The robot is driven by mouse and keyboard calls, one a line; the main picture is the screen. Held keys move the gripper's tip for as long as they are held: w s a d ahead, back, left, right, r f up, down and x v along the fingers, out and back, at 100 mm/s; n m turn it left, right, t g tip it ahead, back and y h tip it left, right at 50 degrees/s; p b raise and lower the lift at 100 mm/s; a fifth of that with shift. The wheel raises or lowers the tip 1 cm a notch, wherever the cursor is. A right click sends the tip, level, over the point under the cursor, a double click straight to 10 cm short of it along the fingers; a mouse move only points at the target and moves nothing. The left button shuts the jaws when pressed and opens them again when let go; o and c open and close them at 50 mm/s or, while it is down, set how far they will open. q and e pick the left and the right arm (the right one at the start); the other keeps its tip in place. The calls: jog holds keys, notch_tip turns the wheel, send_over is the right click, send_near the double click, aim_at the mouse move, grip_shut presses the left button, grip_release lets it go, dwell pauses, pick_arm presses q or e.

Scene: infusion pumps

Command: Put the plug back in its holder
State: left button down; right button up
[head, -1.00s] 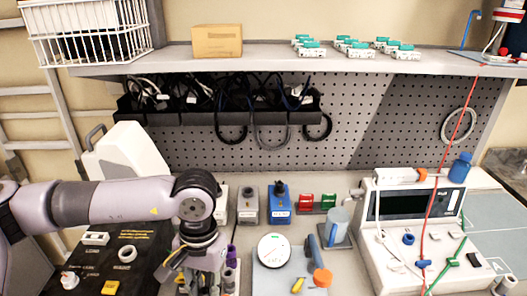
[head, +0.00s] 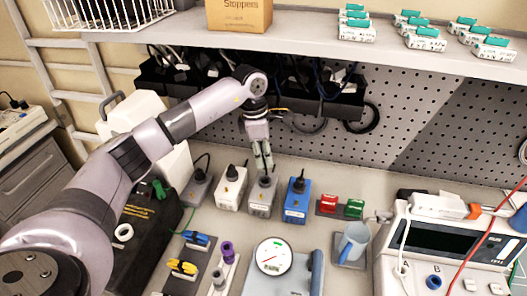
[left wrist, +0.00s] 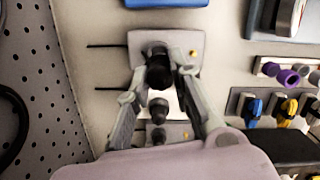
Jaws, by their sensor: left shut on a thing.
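A black plug (head: 264,182) stands upright at the top of a light grey block (head: 261,199), third from the left in a row of similar blocks. My left gripper (head: 263,166) points down over this block, its fingers at the plug. In the left wrist view, the fingers are shut on the black plug (left wrist: 159,70), one on each side, with the grey block (left wrist: 190,42) beneath. How deep the plug sits in the block I cannot tell. My right gripper is not in view.
A white block (head: 230,190) and a blue block (head: 296,203) with black plugs stand close on either side. Behind is a pegboard with a black cable rack (head: 205,86).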

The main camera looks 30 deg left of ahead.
pick_arm(q)
jog(key=shift+w+f+n, duration=0.2)
jog(key=shift+w+n, duration=0.05)
jog(key=shift+n, duration=0.05)
jog(key=shift+f+b, duration=0.35)
jog(key=shift+f, duration=0.55)
notch_tip(320, 180, down, 2)
jog(key=shift+f+b, duration=0.1)
jog(key=shift+b, duration=0.75)
jog(key=shift+f, duration=0.25)
jog(key=shift+r, duration=0.15)
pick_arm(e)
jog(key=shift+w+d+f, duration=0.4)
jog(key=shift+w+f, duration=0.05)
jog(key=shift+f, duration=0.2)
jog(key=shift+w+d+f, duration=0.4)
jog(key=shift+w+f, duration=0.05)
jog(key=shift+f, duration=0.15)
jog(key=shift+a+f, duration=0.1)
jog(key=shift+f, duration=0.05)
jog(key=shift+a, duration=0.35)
